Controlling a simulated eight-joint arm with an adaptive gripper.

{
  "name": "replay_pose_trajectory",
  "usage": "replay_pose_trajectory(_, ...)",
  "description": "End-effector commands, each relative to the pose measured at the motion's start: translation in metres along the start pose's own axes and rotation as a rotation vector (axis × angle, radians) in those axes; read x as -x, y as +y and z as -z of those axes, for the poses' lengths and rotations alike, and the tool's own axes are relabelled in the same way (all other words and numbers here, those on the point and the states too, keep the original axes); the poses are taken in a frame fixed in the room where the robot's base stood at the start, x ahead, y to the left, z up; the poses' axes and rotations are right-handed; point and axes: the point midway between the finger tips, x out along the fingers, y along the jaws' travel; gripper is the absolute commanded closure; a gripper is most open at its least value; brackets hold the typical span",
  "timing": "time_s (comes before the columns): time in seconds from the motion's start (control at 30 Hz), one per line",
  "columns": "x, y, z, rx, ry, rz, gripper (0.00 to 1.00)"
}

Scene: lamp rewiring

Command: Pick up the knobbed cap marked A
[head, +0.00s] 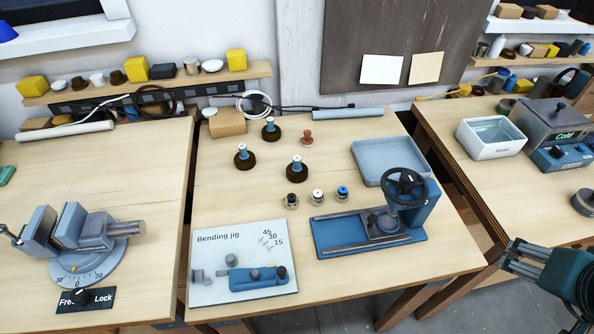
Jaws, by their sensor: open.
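Several small knobbed pieces stand on the middle table, and I cannot read a letter A on any of them. Three small pieces stand in a row: one with a black top (292,199), one with a white top (317,196) and one with a blue top (343,193).
The blue press with a black handwheel (405,188) and a blue-grey tray (372,150) stand right of the pieces. The bending jig board (215,290) lies in front. A vise (80,235) is on the left table. A gap separates the middle table from the right table.

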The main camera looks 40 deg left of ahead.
Motion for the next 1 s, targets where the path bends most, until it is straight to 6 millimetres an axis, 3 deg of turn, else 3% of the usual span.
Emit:
replay_pose_trajectory(0.23,0.021,0.000,0.015,0.000,0.000,0.000,0.41)
replay_pose_trajectory(0.57,0.022,-0.020,0.035,0.081,-0.030,0.027,0.41)
replay_pose_trajectory(0.77,0.023,-0.040,0.054,0.157,-0.058,0.053,0.41)
replay_pose_trajectory(1.0,0.023,-0.079,0.085,0.297,-0.106,0.099,0.41)
